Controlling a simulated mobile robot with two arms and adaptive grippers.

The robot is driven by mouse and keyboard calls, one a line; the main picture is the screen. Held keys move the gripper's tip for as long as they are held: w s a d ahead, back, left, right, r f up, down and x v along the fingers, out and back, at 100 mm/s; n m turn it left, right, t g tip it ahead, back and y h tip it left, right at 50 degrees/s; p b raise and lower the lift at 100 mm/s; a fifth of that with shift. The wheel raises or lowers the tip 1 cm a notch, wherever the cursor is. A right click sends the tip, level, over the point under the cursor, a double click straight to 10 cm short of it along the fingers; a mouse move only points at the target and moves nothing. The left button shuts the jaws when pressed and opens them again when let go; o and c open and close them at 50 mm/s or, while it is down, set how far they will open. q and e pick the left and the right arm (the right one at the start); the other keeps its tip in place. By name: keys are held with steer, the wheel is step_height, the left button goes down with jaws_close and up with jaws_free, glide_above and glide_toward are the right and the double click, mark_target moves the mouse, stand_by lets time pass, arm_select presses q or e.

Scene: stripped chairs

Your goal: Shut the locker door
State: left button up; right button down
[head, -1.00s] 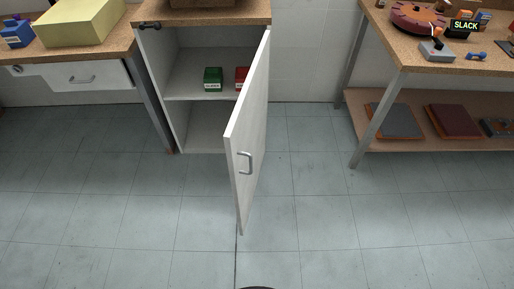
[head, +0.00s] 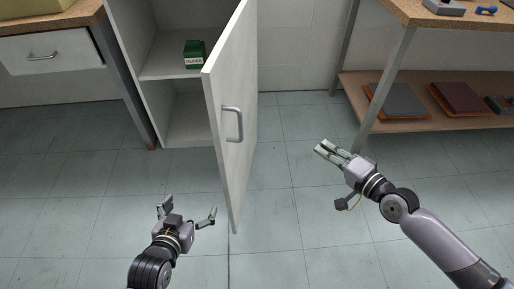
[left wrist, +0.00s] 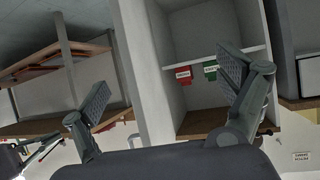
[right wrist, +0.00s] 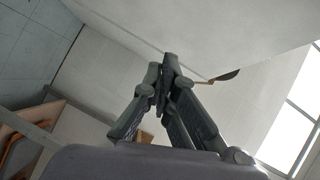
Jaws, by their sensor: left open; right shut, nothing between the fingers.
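The white locker (head: 128,52) stands at the upper middle of the head view. Its door (head: 217,165) hangs wide open, its outer face with a metal handle (head: 232,124) turned to the right. My left gripper (head: 187,210) is open and empty, low in front of the opening and left of the door's free edge. In the left wrist view its fingers (left wrist: 166,80) spread before the locker interior. My right gripper (head: 322,149) is shut and empty, right of the door and apart from it. It also shows shut in the right wrist view (right wrist: 170,68).
A green box (head: 194,54) sits on the locker shelf; a red box (left wrist: 183,75) beside it shows in the left wrist view. A drawer desk (head: 55,55) stands left. A workbench (head: 440,25) with a loaded lower shelf (head: 365,85) stands right. The tiled floor between is clear.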

arm_select(q)
step_height(320, 180, up, 8)
steer(key=t+b, duration=0.2)
steer(key=b, duration=0.1)
arm_select(e)
steer(key=s+a+r+y, duration=0.4)
steer(key=s+a+r, duration=0.1)
steer(key=a+r, duration=0.2)
arm_select(q)
steer(key=s+a+f+g+y+p, duration=0.1)
steer(key=s+a+f+g, duration=0.1)
steer(key=s+f+g, duration=0.3)
steer(key=shift+s+a+f+p, duration=0.3)
steer(key=shift+s+f+p, duration=0.1)
steer(key=shift+s+f, duration=0.3)
arm_select(e)
steer(key=w+a, duration=0.7)
steer(key=a, duration=0.3)
steer(key=shift+w+a+g, duration=0.2)
steer(key=shift+a+g, duration=0.1)
steer(key=shift+a, duration=0.1)
arm_select(q)
steer(key=shift+r, duration=0.1)
